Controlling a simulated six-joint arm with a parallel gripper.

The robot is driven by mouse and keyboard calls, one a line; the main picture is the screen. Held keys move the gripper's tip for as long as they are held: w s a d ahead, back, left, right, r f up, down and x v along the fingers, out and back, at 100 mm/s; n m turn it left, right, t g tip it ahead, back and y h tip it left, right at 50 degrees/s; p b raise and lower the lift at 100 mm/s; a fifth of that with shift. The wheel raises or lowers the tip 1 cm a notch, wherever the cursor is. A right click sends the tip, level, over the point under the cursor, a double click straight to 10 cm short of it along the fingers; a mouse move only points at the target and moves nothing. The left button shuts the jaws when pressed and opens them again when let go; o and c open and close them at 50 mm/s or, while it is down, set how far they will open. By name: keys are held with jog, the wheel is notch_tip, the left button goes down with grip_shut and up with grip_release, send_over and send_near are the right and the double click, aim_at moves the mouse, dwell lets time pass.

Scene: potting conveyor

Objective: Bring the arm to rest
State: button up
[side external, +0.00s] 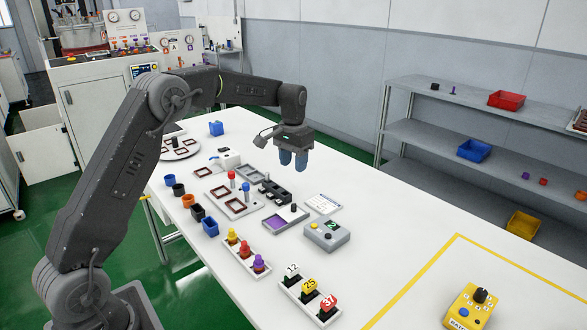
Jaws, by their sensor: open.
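My gripper (293,160) hangs from my arm over the middle of the white table (390,225), pointing down. Its blue fingertips are a little apart with nothing seen between them. It is above the table top, clear of the things below it. My arm reaches in from the left, with its elbow high and its forearm stretched across the table.
Below the gripper are a purple-lined tray (278,224), a grey button box (326,235) and small fixtures. Cups stand along the left edge. Numbered pieces (309,291) stand in front. A yellow control box (468,308) is at right. The table's right side is mostly clear.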

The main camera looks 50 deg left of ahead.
jog(key=s+d+r+m+t, duration=0.1)
jog(key=s+d+r, duration=0.4)
jog(key=s+r, duration=0.15)
jog(key=s+d+r+t, duration=0.2)
jog(key=s+d+r, duration=0.25)
jog(key=s, duration=0.35)
jog(key=s+d+f+t, duration=0.1)
jog(key=s+d, duration=0.1)
jog(key=s, duration=0.7)
jog(key=s+d+f+t, duration=0.1)
jog(key=s+d, duration=0.2)
jog(key=s, duration=0.6)
jog(key=shift+s+d+f+m+t, duration=0.15)
jog(key=shift+d+f+m+t, duration=0.15)
jog(key=shift+m, duration=0.1)
